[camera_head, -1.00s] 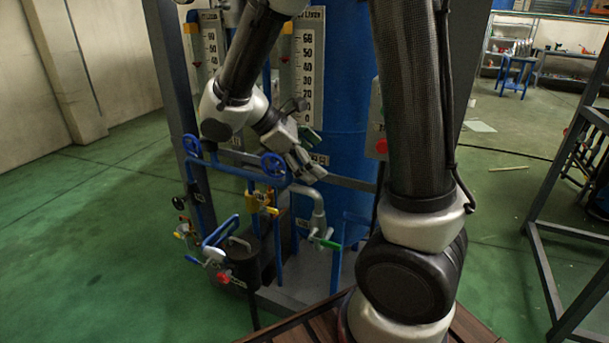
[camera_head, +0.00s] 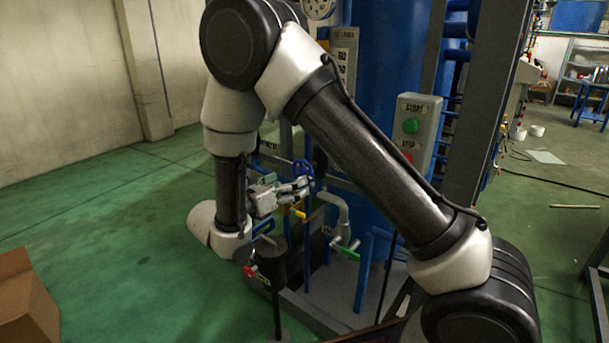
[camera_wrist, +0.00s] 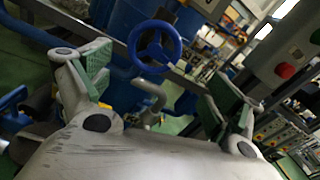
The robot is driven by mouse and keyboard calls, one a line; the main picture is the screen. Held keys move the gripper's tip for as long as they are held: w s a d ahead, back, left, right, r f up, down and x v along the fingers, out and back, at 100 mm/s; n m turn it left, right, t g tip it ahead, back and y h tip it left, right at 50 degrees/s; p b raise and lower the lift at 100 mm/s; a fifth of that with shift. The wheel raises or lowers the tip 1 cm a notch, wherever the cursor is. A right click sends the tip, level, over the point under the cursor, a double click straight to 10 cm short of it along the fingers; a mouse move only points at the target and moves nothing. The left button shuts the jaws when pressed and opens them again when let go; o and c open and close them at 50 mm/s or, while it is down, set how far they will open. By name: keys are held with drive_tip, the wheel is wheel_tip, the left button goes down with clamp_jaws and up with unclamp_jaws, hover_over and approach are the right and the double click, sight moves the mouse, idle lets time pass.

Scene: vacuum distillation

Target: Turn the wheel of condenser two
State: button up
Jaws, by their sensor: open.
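A blue handwheel (camera_head: 303,170) stands on the blue pipework in front of the column. In the wrist view the blue wheel (camera_wrist: 154,47) shows its rim and spokes, ahead of and between my fingertips. No label shows which condenser it belongs to. My gripper (camera_head: 298,188) is close to the wheel from the left in the head view. In the wrist view my gripper (camera_wrist: 160,80) has its two green-padded fingers wide apart with nothing between them. The wheel appears beyond the fingertips; contact cannot be told. A second wheel is not clearly visible in the head view.
A green-handled valve (camera_head: 346,250) and a red knob (camera_head: 250,271) sit low on the pipework. A start/stop box (camera_head: 411,130) is at the right. A cardboard box (camera_head: 25,305) lies at the lower left.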

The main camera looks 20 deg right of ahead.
sight(302, 173)
drive_tip(key=shift+n+t, duration=0.3)
drive_tip(key=shift+t, duration=0.1)
drive_tip(key=x, duration=0.7)
drive_tip(key=shift+w+a, duration=0.15)
drive_tip(key=shift+w, duration=0.3)
drive_tip(key=c, duration=1)
